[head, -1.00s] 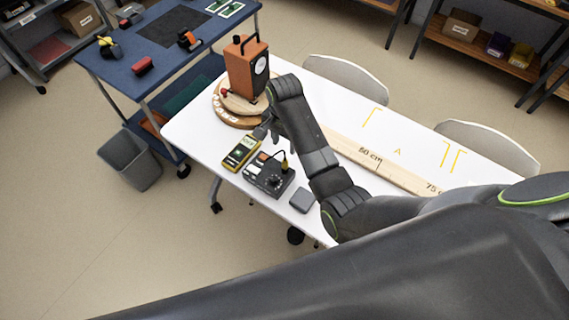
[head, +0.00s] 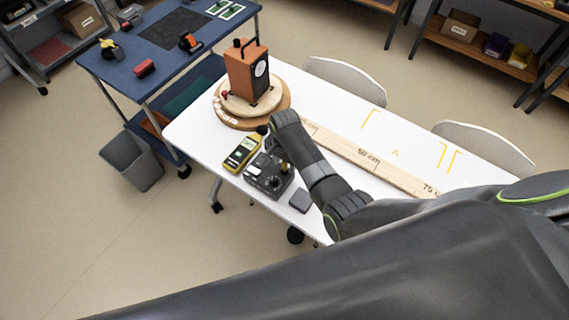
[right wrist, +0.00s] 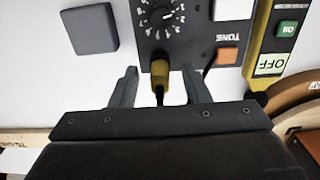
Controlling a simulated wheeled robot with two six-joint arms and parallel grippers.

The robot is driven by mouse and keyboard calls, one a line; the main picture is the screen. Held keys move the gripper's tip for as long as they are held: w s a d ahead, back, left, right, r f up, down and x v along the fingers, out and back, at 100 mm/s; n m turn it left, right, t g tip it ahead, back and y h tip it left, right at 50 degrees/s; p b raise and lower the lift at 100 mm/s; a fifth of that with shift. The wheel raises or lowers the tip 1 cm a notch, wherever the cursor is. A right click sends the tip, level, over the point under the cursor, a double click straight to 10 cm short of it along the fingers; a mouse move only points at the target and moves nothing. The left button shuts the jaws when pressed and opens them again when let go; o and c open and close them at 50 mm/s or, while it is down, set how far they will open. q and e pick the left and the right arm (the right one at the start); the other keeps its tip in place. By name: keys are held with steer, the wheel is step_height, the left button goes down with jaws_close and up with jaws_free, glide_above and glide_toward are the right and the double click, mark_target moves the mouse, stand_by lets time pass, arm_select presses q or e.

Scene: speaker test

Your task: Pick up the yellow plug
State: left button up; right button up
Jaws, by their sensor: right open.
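The yellow plug (right wrist: 160,72) sits at the edge of the dark tone box (right wrist: 208,22), with a black cable running from it toward my right gripper. My right gripper (right wrist: 159,69) is open in the right wrist view, with one finger on each side of the plug and cable, and a gap on both sides. My left gripper is not in view.
A yellow meter (head: 241,153) lies beside the box, and a grey block (head: 300,200) lies on its other side. An orange speaker (head: 246,72) stands on a round wooden turntable (head: 279,112). A wooden ruler (head: 400,178) lies along the white table (head: 330,90).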

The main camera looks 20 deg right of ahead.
jaws_close()
steer(key=shift+r, duration=0.15)
